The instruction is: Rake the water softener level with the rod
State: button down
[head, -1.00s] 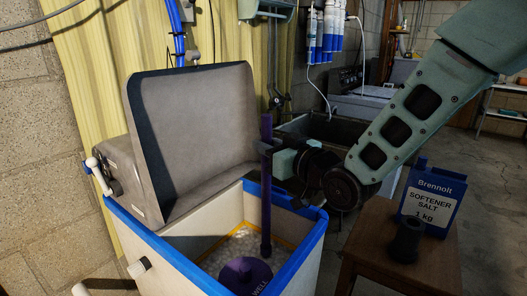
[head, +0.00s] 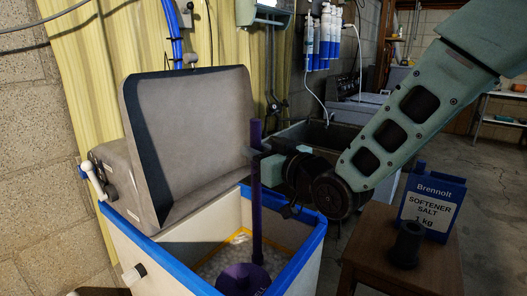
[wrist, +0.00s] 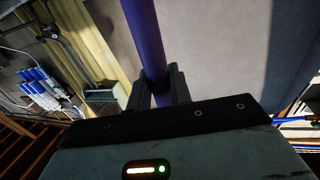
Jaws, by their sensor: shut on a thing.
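The water softener is an open cream tank (head: 292,268) with a blue rim and a grey lid (head: 190,130) tilted up behind it. White salt (head: 212,262) lies inside, beside a yellow-orange line on the inner wall. A purple well cap (head: 243,279) stands in the salt at the front. My gripper (head: 256,160) is above the tank, shut on the purple rod (head: 256,205), which hangs nearly upright into the tank. The rod's lower end is near or behind the well cap; I cannot tell if it touches salt. The wrist view shows the rod (wrist: 146,45) between both fingers.
A wooden stool (head: 385,230) at the right holds a blue softener salt box (head: 432,203) and a dark cylindrical object (head: 407,245). A grey sink (head: 335,135) is behind my arm. Blue pipes (head: 178,35) run down the wall behind the lid.

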jog(key=s+a, duration=0.1)
jog(key=s, duration=0.1)
jog(key=s+a+b, duration=0.1)
jog(key=s+a, duration=0.1)
jog(key=shift+s+a, duration=0.1)
dwell(0.4)
jog(key=shift+w+b, duration=0.45)
jog(key=shift+w, duration=2.45)
jog(key=w+d+b+v, duration=0.1)
jog(key=v, duration=0.6)
jog(key=shift+b, duration=0.3)
